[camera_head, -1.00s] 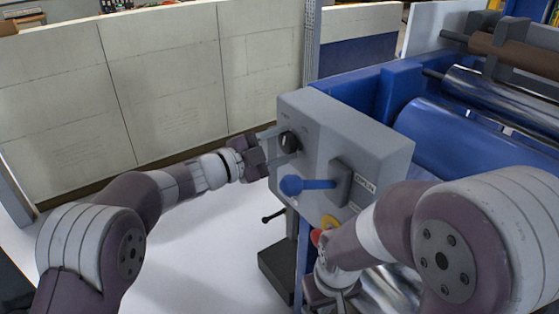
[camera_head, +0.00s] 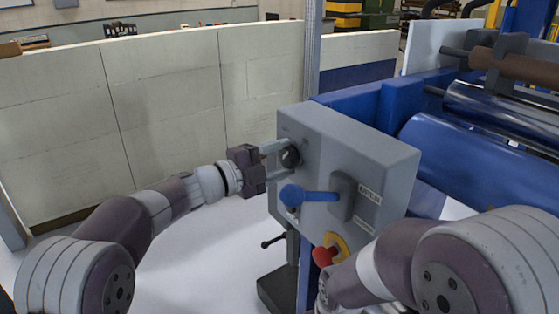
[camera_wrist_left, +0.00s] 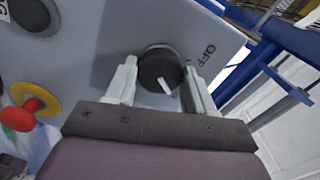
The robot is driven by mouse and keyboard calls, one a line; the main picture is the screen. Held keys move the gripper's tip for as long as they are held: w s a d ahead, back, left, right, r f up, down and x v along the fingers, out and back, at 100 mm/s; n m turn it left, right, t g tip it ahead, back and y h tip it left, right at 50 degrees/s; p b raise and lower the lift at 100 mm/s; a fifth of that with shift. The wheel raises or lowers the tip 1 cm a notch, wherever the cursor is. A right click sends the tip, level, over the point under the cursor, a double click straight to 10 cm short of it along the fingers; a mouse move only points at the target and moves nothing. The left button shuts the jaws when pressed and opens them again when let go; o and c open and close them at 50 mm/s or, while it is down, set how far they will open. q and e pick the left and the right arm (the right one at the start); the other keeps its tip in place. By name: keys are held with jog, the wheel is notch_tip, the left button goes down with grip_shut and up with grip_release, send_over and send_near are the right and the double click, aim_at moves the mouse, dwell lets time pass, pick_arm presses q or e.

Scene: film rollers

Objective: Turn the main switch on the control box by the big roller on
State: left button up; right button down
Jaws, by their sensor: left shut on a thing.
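The grey control box (camera_head: 330,135) stands beside the big blue roller (camera_head: 470,150). Its main switch is a round black knob (camera_head: 290,157) on the upper left of the front face. In the left wrist view the knob (camera_wrist_left: 160,70) has a white pointer mark, and "OFF" is printed to its right. My left gripper (camera_head: 280,160) is at the knob, with one finger on each side, shut on it. The fingers also show in the left wrist view (camera_wrist_left: 160,85). My right arm comes in at the lower right; its gripper is mostly hidden at the bottom edge.
A blue lever handle (camera_head: 308,195) sticks out of the box below the knob. A red stop button (camera_head: 325,256) on a yellow base is lower down, close to my right arm. A pale panel wall (camera_head: 165,110) stands behind; the white floor at left is clear.

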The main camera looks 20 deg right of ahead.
pick_arm(q)
jog(key=o, duration=1.1)
jog(key=shift+c, duration=0.2)
jog(key=b+v, duration=0.2)
jog(key=v, duration=1)
jog(key=shift+a, duration=0.3)
jog(key=shift+s, duration=0.15)
